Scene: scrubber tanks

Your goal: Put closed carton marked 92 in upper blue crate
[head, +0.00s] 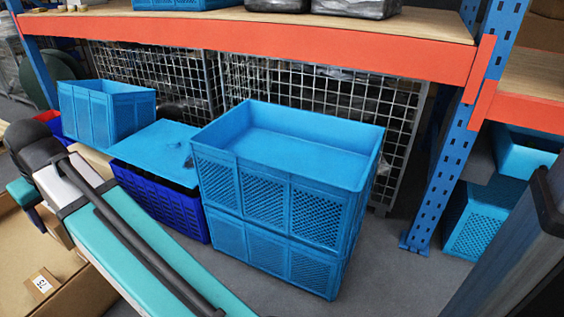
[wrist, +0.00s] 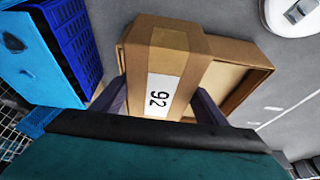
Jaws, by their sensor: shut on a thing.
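The closed carton marked 92 (wrist: 165,55) is brown, with a white label that shows in the wrist view. My gripper (wrist: 160,101) is shut on it, one dark finger on each side. The upper blue crate (head: 285,150) is light blue, open-topped and empty in the head view, stacked on a matching lower crate (head: 270,255). My gripper is not clearly seen in the head view, where my arm crosses the lower left, well left of the stacked crates.
A brown cardboard box (wrist: 233,72) lies behind the held carton. A dark blue crate (head: 165,200) with a light blue sheet (head: 158,143) over it stands left of the stack. An orange shelf beam (head: 270,45) runs above, behind the stack. Open grey floor (head: 390,280) lies to the right.

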